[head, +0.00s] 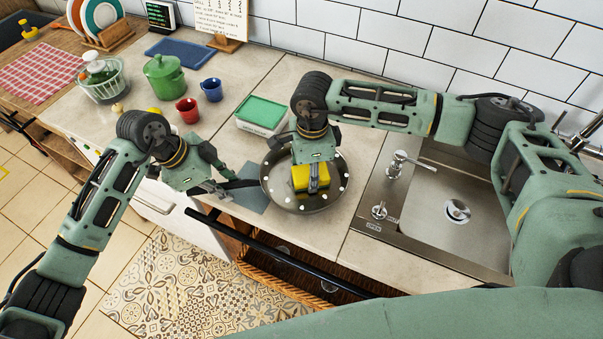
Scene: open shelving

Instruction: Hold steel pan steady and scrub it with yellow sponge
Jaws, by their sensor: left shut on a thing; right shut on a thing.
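The steel pan (330,197) sits on the counter left of the sink, with white spots around its inside. Its dark handle (238,184) points left. My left gripper (222,188) is shut on the handle's end. The yellow sponge (301,178) is inside the pan. My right gripper (314,184) comes down from above and is shut on the sponge. Its fingers cover part of the sponge, and I cannot see the sponge's underside.
A sink (455,212) with a tap (397,162) lies to the right. A green-lidded container (262,113) stands behind the pan. A red mug (187,110), a blue mug (212,89) and a green pot (164,76) stand further back left. A grey-blue cloth (252,198) lies under the handle.

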